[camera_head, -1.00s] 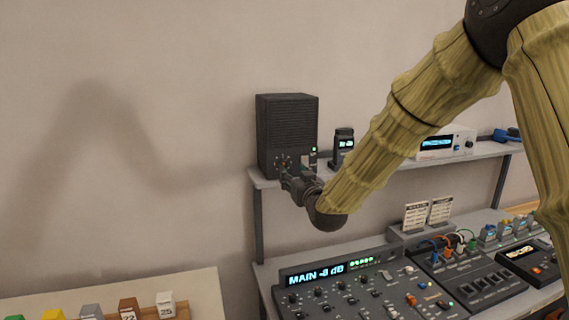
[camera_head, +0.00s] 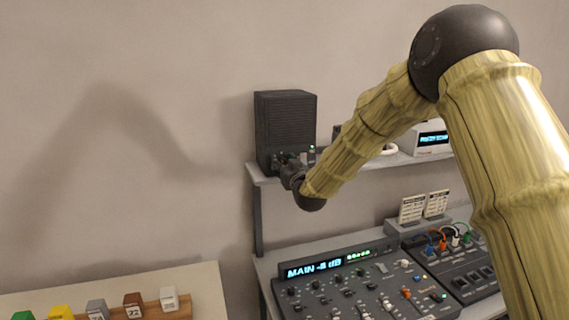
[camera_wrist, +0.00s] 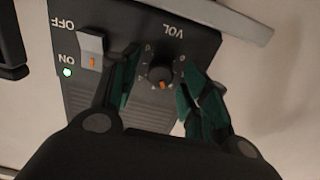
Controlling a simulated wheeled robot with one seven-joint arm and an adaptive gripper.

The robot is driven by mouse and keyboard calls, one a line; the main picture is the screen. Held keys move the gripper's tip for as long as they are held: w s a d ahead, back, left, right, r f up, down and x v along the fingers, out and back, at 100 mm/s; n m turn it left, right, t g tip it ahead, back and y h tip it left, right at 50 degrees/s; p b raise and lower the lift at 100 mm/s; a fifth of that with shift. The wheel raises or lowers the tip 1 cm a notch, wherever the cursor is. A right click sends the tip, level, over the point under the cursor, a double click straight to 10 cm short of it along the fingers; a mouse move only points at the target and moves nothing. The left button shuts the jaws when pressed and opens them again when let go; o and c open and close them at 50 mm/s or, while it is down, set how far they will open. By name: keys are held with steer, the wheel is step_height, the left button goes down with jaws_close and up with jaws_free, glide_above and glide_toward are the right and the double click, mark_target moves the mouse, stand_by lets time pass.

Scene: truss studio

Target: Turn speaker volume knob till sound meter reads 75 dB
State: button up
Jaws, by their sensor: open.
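The black speaker (camera_head: 286,122) stands at the left end of the shelf. In the wrist view its lower front panel (camera_wrist: 150,20) shows upside down. The round dark volume knob (camera_wrist: 158,73), marked VOL, has an orange pointer mark facing the bottom of that view. My gripper (camera_wrist: 160,68) is open, with one green-padded finger on each side of the knob; I cannot tell whether either touches it. In the head view my gripper (camera_head: 288,168) is at the speaker's lower front. A dark device (camera_head: 337,132), possibly the sound meter, is almost wholly behind my arm; its reading is hidden.
Beside the knob are an ON/OFF switch (camera_wrist: 90,51) and a lit green lamp (camera_wrist: 68,72). The shelf (camera_head: 405,160) also holds a white device with a lit display (camera_head: 433,138). Below is a mixer (camera_head: 365,290) reading MAIN in dB. Numbered blocks stand on a table at lower left.

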jaws_close()
steer(key=shift+f+b, duration=0.15)
steer(key=shift+b, duration=0.35)
steer(key=shift+d+f+m+b, duration=0.1)
steer(key=shift+m+b, duration=0.7)
steer(key=m+b, duration=0.2)
steer(key=b, duration=0.1)
steer(key=shift+w, duration=0.1)
steer(key=m+b, duration=0.3)
steer(key=b, duration=0.1)
steer(key=shift+m, duration=0.4)
steer(key=shift+r+m+b, duration=0.25)
steer(key=shift+m+b, duration=0.35)
steer(key=shift+m, duration=0.1)
